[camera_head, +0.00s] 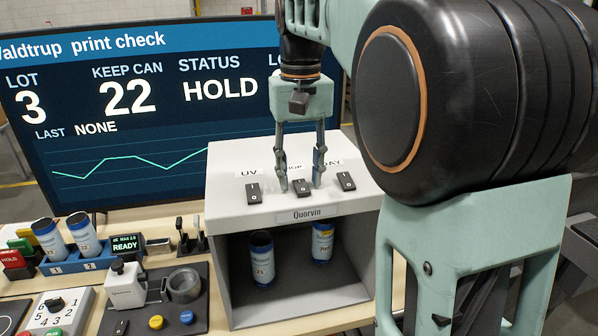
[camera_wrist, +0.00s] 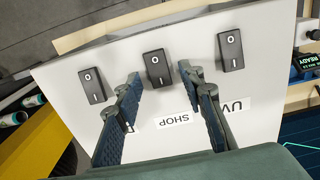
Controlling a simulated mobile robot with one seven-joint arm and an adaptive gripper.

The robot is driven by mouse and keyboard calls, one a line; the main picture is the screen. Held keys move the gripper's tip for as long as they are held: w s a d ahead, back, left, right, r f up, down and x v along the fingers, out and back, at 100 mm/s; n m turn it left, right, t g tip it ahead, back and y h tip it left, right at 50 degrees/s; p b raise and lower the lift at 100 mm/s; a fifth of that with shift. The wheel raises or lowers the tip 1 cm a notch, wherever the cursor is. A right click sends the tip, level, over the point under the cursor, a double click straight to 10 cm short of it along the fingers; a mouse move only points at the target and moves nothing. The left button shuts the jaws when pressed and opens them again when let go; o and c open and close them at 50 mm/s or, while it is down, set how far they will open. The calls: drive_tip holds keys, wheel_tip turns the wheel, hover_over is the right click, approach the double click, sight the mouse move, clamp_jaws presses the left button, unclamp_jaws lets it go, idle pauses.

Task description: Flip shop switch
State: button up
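The shop switch (camera_head: 302,187) is the middle of three black rocker switches on top of the white Quorvin box (camera_head: 225,215). It also shows in the wrist view (camera_wrist: 157,68), marked O and I, with the SHOP label (camera_wrist: 176,118) beside it. Which side of its rocker is pressed I cannot tell. My gripper (camera_head: 301,186) points down from above. Its fingers are apart, one tip on each side of the shop switch. The wrist view shows my gripper (camera_wrist: 160,75) open, with a gap between fingers and switch. Whether the tips touch the box top is unclear.
The UV switch (camera_head: 254,193) is left of the fingers, the DAY switch (camera_head: 346,181) right. Cans (camera_head: 262,259) (camera_head: 322,243) stand inside the box. A screen (camera_head: 150,130) behind reads HOLD, LOT 3, KEEP CAN 22. A blue can rack (camera_head: 75,262) stands left.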

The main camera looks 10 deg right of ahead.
clamp_jaws()
drive_tip(key=shift+s+f+t+b, duration=0.2)
drive_tip(key=shift+t+b, duration=0.3)
drive_tip(key=shift+b, duration=0.65)
drive_tip(key=shift+s+t+b, duration=0.1)
drive_tip(key=shift+t+b, duration=0.3)
drive_tip(key=shift+b, duration=0.55)
drive_tip(key=shift+r+t+b, duration=0.2)
drive_tip(key=shift+t+b, duration=0.2)
drive_tip(key=shift+b, duration=0.15)
drive_tip(key=shift+r, duration=0.1)
unclamp_jaws()
drive_tip(key=v, duration=1.2)
